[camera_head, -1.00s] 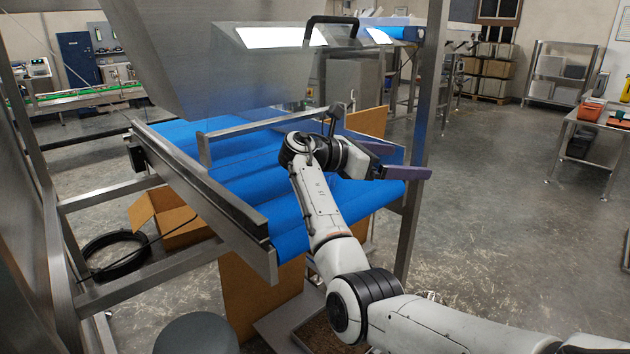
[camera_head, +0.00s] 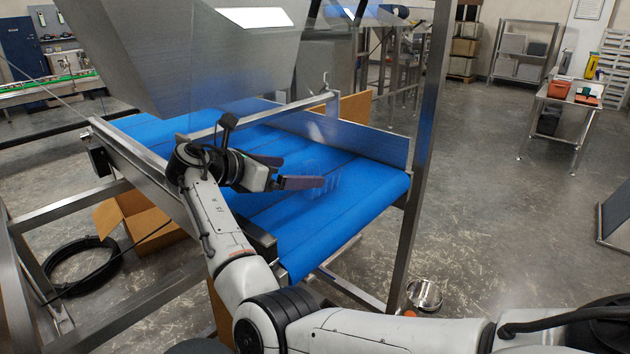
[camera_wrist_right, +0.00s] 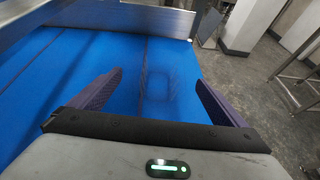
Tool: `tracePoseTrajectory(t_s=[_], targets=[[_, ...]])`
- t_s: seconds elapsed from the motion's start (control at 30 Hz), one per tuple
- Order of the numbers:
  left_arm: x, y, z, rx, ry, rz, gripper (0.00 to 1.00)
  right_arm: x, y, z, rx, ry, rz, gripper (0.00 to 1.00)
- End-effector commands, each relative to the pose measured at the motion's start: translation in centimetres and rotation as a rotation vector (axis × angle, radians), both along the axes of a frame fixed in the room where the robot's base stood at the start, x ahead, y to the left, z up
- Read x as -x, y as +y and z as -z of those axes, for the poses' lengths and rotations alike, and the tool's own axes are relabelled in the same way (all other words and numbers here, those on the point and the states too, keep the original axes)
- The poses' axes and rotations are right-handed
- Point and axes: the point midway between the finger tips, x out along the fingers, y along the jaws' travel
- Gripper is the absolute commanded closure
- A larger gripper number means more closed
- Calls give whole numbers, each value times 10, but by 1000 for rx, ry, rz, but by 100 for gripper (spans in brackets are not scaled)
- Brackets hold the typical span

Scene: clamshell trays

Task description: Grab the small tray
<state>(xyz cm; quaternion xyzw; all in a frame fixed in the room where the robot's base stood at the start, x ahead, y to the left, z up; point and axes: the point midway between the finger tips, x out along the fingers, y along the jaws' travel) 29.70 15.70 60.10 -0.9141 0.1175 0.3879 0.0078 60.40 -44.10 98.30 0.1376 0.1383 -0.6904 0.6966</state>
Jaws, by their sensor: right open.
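A faint, clear small tray (camera_head: 332,184) lies on the blue conveyor belt (camera_head: 350,220), just beyond the tips of my right gripper (camera_head: 305,172). It is so transparent that its edges are hard to make out. In the right wrist view the small tray (camera_wrist_right: 158,84) shows as a pale rounded outline ahead, between the lines of the two purple fingers. My right gripper (camera_wrist_right: 157,78) is open and empty there, with fingers spread apart. My left gripper is not in view.
A metal side guard (camera_head: 350,140) runs along the belt's far side, with a rail (camera_head: 260,118) across the belt behind my wrist. A steel hopper (camera_head: 180,60) hangs above. An upright post (camera_head: 425,150) stands at the belt's right end.

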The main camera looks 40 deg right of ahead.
Motion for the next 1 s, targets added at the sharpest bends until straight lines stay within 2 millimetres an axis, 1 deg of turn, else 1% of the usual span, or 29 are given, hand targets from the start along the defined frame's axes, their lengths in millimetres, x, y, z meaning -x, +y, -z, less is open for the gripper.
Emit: tracePoseTrajectory(t_s=[0.13, 0.3, 0.4, 0.5, 0.67, 0.7, 0.77, 0.8, 0.93, 0.97, 1.0], targets=[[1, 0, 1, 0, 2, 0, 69, 1, -15, 5, -1, 0, 1, 4], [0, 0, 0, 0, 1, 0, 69, 3, -40, 13, 0, 2, 0, 4], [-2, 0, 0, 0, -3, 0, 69, 3, -50, 17, 0, 1, 1, 4], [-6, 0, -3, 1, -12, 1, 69, 3, -53, 18, 0, 1, -1, 4], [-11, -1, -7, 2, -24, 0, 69, 3, -53, 18, 0, 0, -1, 4], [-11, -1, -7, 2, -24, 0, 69, 3, -53, 18, 0, 0, -1, 6], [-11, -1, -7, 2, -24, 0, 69, 3, -53, 18, 0, 0, -1, 16], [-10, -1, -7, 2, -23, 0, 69, 3, -53, 18, 0, 0, -1, 22], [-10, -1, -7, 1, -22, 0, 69, 3, -52, 18, 0, 0, -1, 44], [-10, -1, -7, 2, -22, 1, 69, 3, -52, 18, 0, 0, -1, 47], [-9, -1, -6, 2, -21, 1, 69, 3, -52, 18, 0, 0, -1, 47]])
